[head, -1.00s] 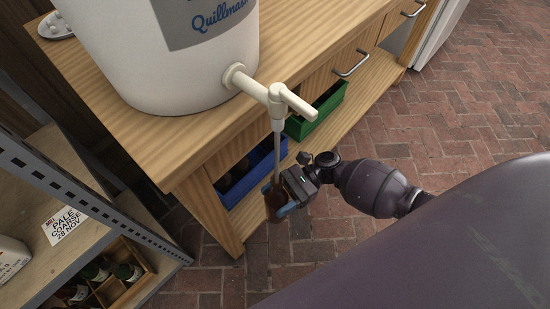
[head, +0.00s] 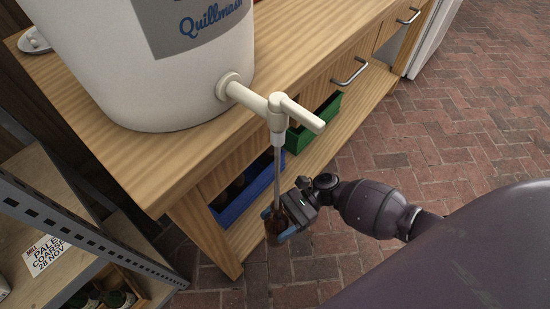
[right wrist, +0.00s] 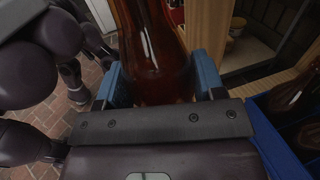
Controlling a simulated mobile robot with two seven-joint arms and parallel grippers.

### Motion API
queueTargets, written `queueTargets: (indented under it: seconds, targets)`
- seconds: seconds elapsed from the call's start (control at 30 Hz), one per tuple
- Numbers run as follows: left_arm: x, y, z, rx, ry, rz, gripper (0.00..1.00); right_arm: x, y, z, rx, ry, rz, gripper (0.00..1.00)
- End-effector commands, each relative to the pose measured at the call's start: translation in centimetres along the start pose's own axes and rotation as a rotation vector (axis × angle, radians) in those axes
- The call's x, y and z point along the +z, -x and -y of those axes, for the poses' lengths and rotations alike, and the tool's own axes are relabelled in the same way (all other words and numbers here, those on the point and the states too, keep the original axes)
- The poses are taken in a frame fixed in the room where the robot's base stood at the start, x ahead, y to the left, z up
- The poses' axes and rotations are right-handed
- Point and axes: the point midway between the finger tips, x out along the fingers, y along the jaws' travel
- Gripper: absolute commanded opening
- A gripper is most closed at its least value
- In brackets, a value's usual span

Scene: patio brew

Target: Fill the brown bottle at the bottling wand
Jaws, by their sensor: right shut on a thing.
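The brown bottle (head: 274,236) is held roughly upright beneath the tap, off the bench's front edge. My right gripper (head: 281,222) is shut on it; in the right wrist view the blue fingers press both sides of the brown glass bottle (right wrist: 155,55). The bottling wand (head: 277,170) hangs straight down from the white tap (head: 282,112) on the white bucket (head: 150,75). The wand's lower end meets the bottle's mouth area; how deep it goes inside is hidden by glass and gripper. The liquid level cannot be told. My left gripper is not in view.
The wooden bench (head: 150,170) carries the bucket. A blue crate (head: 245,195) with brown bottles and a green crate (head: 312,125) sit on its lower shelf. A metal-edged shelf (head: 75,225) stands at left. The brick floor (head: 450,110) at right is open.

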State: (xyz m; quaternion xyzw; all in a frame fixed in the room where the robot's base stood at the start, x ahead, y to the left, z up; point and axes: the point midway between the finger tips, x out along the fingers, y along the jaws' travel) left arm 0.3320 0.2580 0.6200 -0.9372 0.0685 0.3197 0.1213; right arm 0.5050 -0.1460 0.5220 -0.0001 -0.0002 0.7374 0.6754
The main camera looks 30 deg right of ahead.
Motion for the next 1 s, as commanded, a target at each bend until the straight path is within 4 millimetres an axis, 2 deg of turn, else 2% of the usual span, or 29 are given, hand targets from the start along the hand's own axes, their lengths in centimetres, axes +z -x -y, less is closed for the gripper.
queueTargets:
  seconds: [1.0]
  targets:
    - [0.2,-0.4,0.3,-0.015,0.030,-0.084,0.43,-4.4,0.0,-0.1,0.000,-0.002,0.002,0.32]
